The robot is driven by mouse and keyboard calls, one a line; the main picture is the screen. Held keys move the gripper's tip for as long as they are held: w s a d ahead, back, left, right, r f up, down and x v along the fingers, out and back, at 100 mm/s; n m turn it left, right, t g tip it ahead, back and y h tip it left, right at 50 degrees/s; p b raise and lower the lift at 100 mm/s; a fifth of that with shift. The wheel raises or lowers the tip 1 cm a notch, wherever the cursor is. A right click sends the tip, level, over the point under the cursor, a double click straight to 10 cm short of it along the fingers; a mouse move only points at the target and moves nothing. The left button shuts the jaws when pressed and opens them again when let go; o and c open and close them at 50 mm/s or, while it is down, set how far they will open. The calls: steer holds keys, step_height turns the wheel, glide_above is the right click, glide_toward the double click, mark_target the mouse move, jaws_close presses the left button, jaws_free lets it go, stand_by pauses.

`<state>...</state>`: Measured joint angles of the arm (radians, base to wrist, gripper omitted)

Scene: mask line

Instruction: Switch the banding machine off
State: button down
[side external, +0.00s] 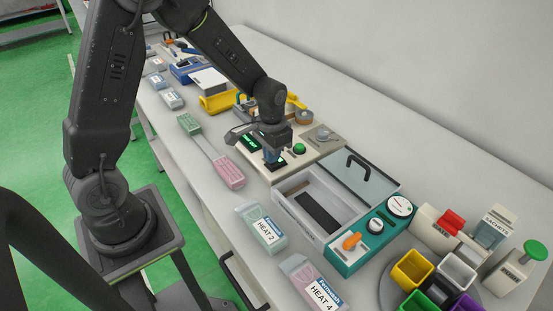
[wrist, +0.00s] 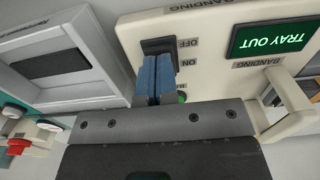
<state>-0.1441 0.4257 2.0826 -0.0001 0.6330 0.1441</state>
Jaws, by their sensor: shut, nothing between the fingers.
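The banding machine (side external: 314,157) is a beige unit on the bench, and its panel (wrist: 222,62) fills the upper right of the wrist view. Its green display (wrist: 271,40) reads TRAY OUT. A black switch (wrist: 159,46) sits beside the printed words OFF and ON. My gripper (side external: 271,160) is shut and empty, pointing down over the panel. In the wrist view its blue fingertips (wrist: 156,62) are at the switch and cover its ON side. I cannot tell whether they touch it or which way it is set. A green button (side external: 299,149) is right of the gripper.
A grey tray with a glass lid (side external: 348,172) stands close in front of the machine. A teal unit with an orange knob (side external: 351,241) is beside it. Pink and green packs (side external: 229,174) lie on the bench to the left. Coloured bins (side external: 411,270) stand at the lower right.

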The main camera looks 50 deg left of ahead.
steer(key=shift+r, duration=3.05)
steer(key=s+d+r+t, duration=0.2)
steer(key=s+r, duration=0.5)
steer(key=s, duration=0.1)
steer(key=s+d+r+t, duration=0.3)
steer(key=s+r, duration=0.4)
steer(key=s, duration=0.2)
steer(key=shift+d+r+t, duration=0.2)
steer(key=shift+t, duration=0.1)
steer(key=w+a+f+m+g, duration=0.2)
steer(key=w+f+m, duration=0.1)
steer(key=w+m, duration=0.5)
steer(key=w+a+f+m+g, duration=0.3)
steer(key=w+f+m, duration=0.1)
steer(key=w+m, duration=0.5)
steer(key=shift+a+m+g, duration=0.15)
steer(key=shift+m+g, duration=0.15)
steer(key=shift+m, duration=0.2)
